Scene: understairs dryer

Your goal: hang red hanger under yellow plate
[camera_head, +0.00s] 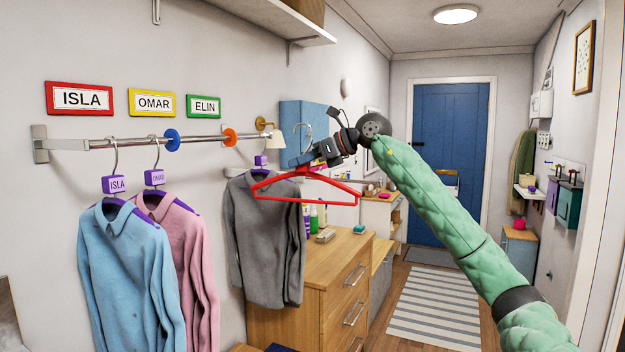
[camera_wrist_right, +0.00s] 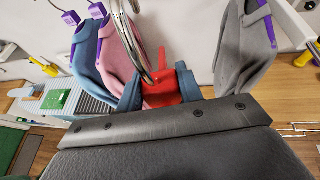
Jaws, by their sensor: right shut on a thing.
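The red hanger (camera_head: 310,201) is empty and held in the air, in front of the blue panel and right of the grey shirt. My right gripper (camera_head: 299,161) is shut on its neck, and its metal hook points up. The wrist view also shows the red hanger (camera_wrist_right: 162,92) between the blue fingers of my right gripper (camera_wrist_right: 160,88). The yellow plate (camera_head: 152,103), reading OMAR, is on the wall between the red ISLA plate (camera_head: 79,98) and the green ELIN plate (camera_head: 204,106). The metal rail (camera_head: 200,139) runs below the plates. My left gripper is out of view.
The rail carries a blue disc (camera_head: 172,140) and an orange disc (camera_head: 230,138), with bare rail between them. A blue shirt (camera_head: 130,265) and a pink shirt (camera_head: 190,235) hang left of the blue disc. A grey shirt (camera_head: 268,245) hangs right of the orange disc, above a wooden dresser (camera_head: 335,270).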

